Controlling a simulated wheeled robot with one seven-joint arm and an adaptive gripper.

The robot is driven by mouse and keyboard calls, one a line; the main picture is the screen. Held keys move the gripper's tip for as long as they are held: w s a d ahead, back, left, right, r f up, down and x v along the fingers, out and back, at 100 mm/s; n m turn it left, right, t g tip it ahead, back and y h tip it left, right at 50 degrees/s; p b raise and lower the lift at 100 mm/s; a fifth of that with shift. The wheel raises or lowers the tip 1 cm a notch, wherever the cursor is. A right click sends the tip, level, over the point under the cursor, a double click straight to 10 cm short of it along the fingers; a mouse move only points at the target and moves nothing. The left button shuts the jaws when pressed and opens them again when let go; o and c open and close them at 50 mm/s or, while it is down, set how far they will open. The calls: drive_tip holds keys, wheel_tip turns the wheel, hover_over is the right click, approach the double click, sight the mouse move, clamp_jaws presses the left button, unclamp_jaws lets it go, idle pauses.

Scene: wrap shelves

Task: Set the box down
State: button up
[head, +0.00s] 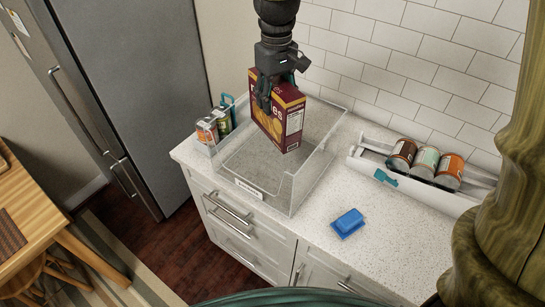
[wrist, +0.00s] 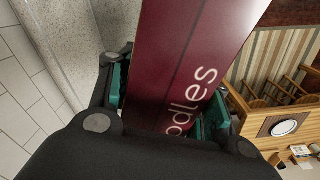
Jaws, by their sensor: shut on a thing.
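A maroon and yellow box (head: 280,115) with "noodles"-like lettering is held upright, slightly tilted, in my gripper (head: 264,90). The box hangs over a clear, open-topped bin (head: 290,190) on the speckled counter, within its outline as seen in the head view. I cannot tell whether its bottom touches the bin floor. In the wrist view the box (wrist: 185,60) fills the space between the fingers of my gripper (wrist: 165,110), pressed from both sides. The wrist view shows part of the lettering "odles" on its face.
Cans and a teal-handled holder (head: 228,100) stand left of the bin. A white tray (head: 365,165) with several cans (head: 425,160) lies to the right. A blue block (head: 348,223) sits on the counter (head: 330,255). Tiled wall behind; fridge (head: 140,80) at left.

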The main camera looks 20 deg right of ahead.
sight(273, 130)
drive_tip(key=f, duration=0.1)
drive_tip(key=f+b, duration=0.1)
drive_tip(key=f, duration=0.1)
drive_tip(key=shift+s+f, duration=0.2)
drive_tip(key=shift+s, duration=0.15)
drive_tip(key=w+f, duration=0.2)
drive_tip(key=f, duration=0.1)
drive_tip(key=w+f, duration=0.1)
drive_tip(key=shift+w+a+f+b, duration=0.1)
drive_tip(key=shift+a+f+b, duration=0.05)
drive_tip(key=shift+f+b, duration=0.25)
drive_tip(key=f, duration=0.1)
drive_tip(key=s+f+p, duration=0.1)
drive_tip(key=f, duration=0.1)
drive_tip(key=shift+s+f+p, duration=0.15)
drive_tip(key=shift+s+p, duration=0.15)
drive_tip(key=shift+s, duration=0.05)
wheel_tip(273, 130, down, 6)
drive_tip(key=p, duration=0.1)
drive_tip(key=shift+w, duration=0.35)
drive_tip(key=o, duration=1.2)
drive_tip(key=shift+w, duration=0.1)
drive_tip(key=shift+o, duration=0.2)
